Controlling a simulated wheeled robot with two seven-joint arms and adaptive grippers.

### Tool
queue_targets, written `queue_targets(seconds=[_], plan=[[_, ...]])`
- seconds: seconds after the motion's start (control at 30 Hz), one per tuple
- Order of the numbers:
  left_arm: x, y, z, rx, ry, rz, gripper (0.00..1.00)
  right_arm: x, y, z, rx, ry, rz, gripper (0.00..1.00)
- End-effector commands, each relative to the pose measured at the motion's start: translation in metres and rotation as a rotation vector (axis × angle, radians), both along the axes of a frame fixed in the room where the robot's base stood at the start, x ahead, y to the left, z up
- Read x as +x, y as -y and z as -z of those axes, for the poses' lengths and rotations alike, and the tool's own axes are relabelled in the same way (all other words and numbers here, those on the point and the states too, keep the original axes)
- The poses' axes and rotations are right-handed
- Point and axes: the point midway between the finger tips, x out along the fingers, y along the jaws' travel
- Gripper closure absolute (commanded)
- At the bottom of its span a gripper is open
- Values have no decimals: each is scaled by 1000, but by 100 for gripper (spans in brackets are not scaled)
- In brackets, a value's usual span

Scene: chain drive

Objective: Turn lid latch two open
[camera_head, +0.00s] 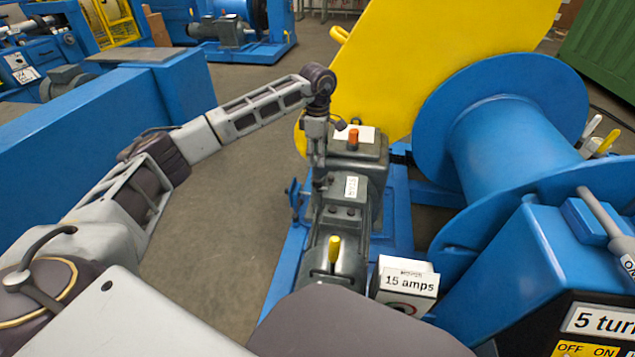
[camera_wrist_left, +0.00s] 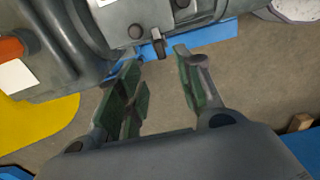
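A small dark latch (camera_wrist_left: 158,42) sticks out from the edge of the grey housing (camera_wrist_left: 75,45) in the left wrist view. I cannot read a label naming it as latch two. My left gripper (camera_wrist_left: 157,64) is open, and the latch lies just beyond its fingertips, between their lines, apart from both fingers. In the head view my left gripper (camera_head: 319,178) hangs down at the left side of the grey machine (camera_head: 352,222). The latch cannot be made out there. My right gripper is not in view.
The machine carries an orange knob (camera_head: 353,138) and a yellow-tipped lever (camera_head: 335,250). A "15 amps" meter box (camera_head: 406,285) stands in front. A large blue spool (camera_head: 515,145) is on the right, and a yellow guard (camera_head: 420,65) behind. Left of the machine the floor is free.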

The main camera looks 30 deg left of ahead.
Motion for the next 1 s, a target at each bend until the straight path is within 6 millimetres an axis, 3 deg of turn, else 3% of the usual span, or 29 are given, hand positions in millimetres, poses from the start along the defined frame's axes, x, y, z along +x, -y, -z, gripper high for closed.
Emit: queue_targets(seconds=[0.1, 0.6, 1.0], plan=[[0, 0, 19, 1, 0, 0, 64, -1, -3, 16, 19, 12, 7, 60], [0, 0, 84, 0, 0, 0, 64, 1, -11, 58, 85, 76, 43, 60], [0, 0, 108, -1, 1, 0, 64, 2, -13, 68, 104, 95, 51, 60]])
